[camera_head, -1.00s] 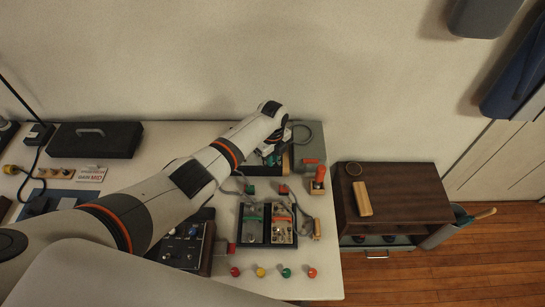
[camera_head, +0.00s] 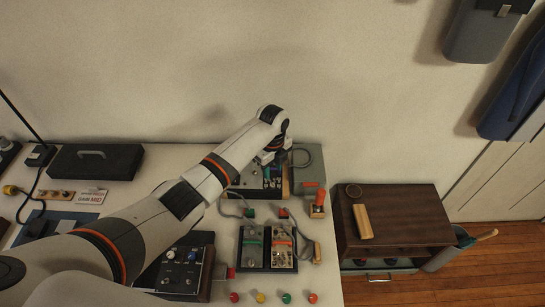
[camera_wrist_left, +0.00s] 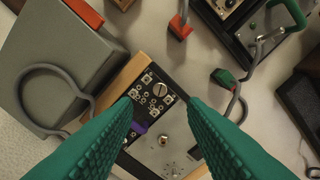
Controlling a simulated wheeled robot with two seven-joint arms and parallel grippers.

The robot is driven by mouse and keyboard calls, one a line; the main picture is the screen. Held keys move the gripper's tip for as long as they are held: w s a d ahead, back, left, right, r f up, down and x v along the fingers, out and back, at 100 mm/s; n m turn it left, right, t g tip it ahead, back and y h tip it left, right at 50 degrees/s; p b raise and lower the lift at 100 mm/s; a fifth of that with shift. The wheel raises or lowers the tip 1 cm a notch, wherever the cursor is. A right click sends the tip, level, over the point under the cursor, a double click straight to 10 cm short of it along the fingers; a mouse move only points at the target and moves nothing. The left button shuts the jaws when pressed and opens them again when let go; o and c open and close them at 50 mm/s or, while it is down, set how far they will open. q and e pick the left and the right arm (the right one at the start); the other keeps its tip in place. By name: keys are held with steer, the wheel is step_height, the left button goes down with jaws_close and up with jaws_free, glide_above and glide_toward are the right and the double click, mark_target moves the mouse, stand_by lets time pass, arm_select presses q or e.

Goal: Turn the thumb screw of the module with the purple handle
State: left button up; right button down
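In the left wrist view, a dark module with a light metal section (camera_wrist_left: 165,150) lies between my fingers. It carries a small purple handle (camera_wrist_left: 138,128), partly hidden by the left finger. A round slotted silver screw head (camera_wrist_left: 159,90) sits on its dark part, with a silver knob (camera_wrist_left: 163,139) lower down. My left gripper (camera_wrist_left: 159,101) is open, its green ribbed fingers to either side of the screw and apart from it. In the head view my left gripper (camera_head: 272,154) is over the rear rack (camera_head: 248,186), partly hiding it. My right gripper is out of view.
A grey box (camera_wrist_left: 55,55) with a cable stands beside the rack's wooden side. A second rack (camera_head: 267,246) holds two modules nearer the front. Several coloured knobs line the bench's front. A red-topped block (camera_head: 317,203) stands right, and a brown cabinet (camera_head: 400,210) beyond.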

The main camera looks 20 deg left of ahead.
arm_select(q)
step_height(320, 180, up, 5)
steer(key=shift+r, duration=0.1)
stand_by(0.7)
